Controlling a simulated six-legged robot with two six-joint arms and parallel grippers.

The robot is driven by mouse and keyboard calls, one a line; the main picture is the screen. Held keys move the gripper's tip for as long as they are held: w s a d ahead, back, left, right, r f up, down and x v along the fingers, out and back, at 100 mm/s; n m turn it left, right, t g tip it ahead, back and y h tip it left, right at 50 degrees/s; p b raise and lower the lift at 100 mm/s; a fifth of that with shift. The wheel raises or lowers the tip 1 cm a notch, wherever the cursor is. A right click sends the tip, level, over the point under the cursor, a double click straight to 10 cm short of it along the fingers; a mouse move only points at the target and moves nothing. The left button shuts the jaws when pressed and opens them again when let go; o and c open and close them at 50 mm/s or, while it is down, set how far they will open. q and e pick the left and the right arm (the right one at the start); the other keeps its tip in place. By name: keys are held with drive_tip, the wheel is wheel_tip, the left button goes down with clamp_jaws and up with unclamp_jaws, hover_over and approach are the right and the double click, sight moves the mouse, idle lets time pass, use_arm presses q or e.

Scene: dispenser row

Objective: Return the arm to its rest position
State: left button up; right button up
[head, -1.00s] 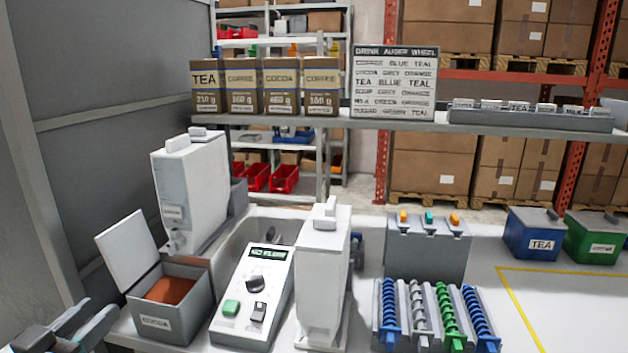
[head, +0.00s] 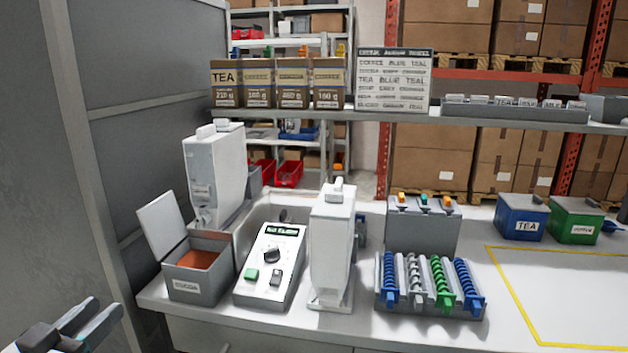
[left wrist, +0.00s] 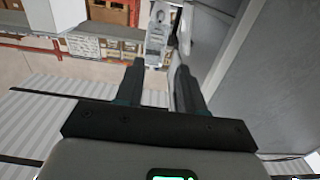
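My left gripper (head: 92,322) shows at the lower left of the head view, beside the bench and clear of it. Its two fingers stand apart with nothing between them. In the left wrist view the same gripper (left wrist: 158,85) is open and empty, with floor and distant shelving beyond the fingers. My right gripper is in neither view.
Nearest my left gripper is an open cocoa bin (head: 197,285) at the bench's left end. A control box (head: 270,265), white dispensers (head: 332,245) and an auger rack (head: 430,300) stand rightward. A grey wall panel (head: 150,100) rises at left.

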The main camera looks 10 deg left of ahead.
use_arm(q)
drive_tip(key=w+d+f+n+g+h+p, duration=0.1)
drive_tip(key=w+d+f+g+h+p, duration=0.2)
drive_tip(key=d+f, duration=0.75)
drive_tip(key=w+d+f+n+g+h+p, duration=0.15)
drive_tip(key=d+f+g, duration=0.5)
drive_tip(key=f, duration=0.75)
drive_tip(key=s+d+f+g+y+p, duration=0.1)
drive_tip(key=s+d+f+g, duration=0.3)
drive_tip(key=s+f, duration=0.4)
drive_tip(key=s+d+f+g, duration=0.3)
drive_tip(key=s+f+g, duration=0.1)
drive_tip(key=s+f, duration=0.5)
drive_tip(key=s, duration=0.2)
drive_tip(key=shift+s+d+y+p, duration=0.3)
drive_tip(key=shift+d+y+p, duration=0.05)
drive_tip(key=shift+d+p, duration=0.05)
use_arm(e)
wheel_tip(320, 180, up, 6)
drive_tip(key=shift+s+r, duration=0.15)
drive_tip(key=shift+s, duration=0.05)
use_arm(q)
drive_tip(key=shift+f+n, duration=0.1)
drive_tip(key=shift+n, duration=0.15)
